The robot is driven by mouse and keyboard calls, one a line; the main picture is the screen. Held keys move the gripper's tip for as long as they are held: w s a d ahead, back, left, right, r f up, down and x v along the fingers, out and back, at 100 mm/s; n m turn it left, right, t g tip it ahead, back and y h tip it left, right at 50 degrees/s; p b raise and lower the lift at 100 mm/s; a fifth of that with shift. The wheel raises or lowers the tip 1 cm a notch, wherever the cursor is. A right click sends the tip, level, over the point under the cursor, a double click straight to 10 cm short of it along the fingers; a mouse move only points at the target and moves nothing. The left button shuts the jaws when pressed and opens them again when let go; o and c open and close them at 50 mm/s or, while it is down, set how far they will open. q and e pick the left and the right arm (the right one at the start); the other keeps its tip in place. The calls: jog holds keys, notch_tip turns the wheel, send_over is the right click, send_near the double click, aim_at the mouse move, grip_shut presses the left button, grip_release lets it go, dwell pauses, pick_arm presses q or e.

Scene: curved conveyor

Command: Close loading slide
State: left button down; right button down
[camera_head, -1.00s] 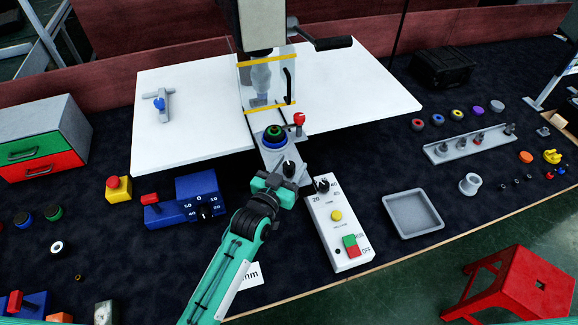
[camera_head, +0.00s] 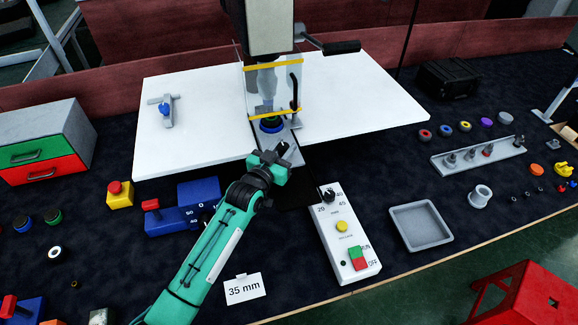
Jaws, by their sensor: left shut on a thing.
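The loading slide (camera_head: 294,154) is a grey plate in a dark track at the front of the press. It carries a round part with a blue ring (camera_head: 271,127), now under the press head behind the clear guard. My left gripper (camera_head: 279,153) is at the slide's front end, shut on its dark knob (camera_head: 284,146); the gripper partly hides the knob and plate. My right gripper is not in view.
The clear guard (camera_head: 268,90) with yellow edges hangs just above the slide. A white control box (camera_head: 343,232) stands right of the arm, a blue dial box (camera_head: 197,190) to the left. A grey tray (camera_head: 420,226) lies farther right.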

aim_at(284, 133)
pick_arm(q)
jog(key=w, duration=0.1)
jog(key=w+a+b, duration=0.1)
jog(key=w, duration=0.1)
jog(key=shift+f, duration=0.1)
jog(key=shift+r, duration=0.25)
jog(key=c, duration=1.3)
grip_release()
jog(key=shift+w+a, duration=0.1)
jog(key=shift+o, duration=1.1)
jog(key=shift+w+f, duration=0.15)
